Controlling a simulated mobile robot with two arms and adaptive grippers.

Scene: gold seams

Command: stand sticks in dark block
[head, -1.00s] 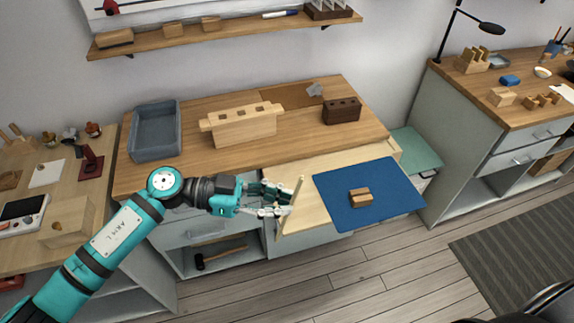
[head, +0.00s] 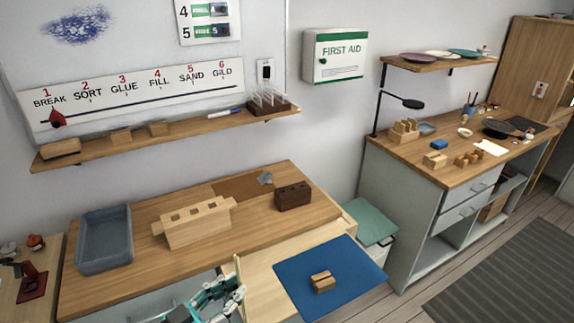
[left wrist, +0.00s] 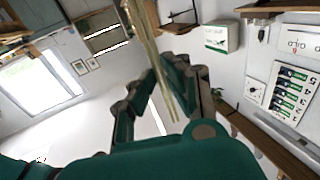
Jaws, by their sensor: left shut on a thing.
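The dark brown block (head: 293,197) stands on the wooden worktop, with small holes in its top. My left gripper (head: 236,292) is at the bottom of the head view, in front of the worktop's front edge. It is shut on a thin pale wooden stick (head: 239,277), which stands roughly upright and apart from the dark block. The stick also shows in the left wrist view (left wrist: 152,45), running between the fingers (left wrist: 165,90). The lower part of the stick is hard to make out. My right gripper is not in view.
A pale wooden block with square holes (head: 197,224) and a grey tray (head: 104,240) stand left of the dark block. A blue mat (head: 345,271) with a small wooden piece (head: 322,281) lies at the front right. A shelf (head: 200,127) hangs above the worktop.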

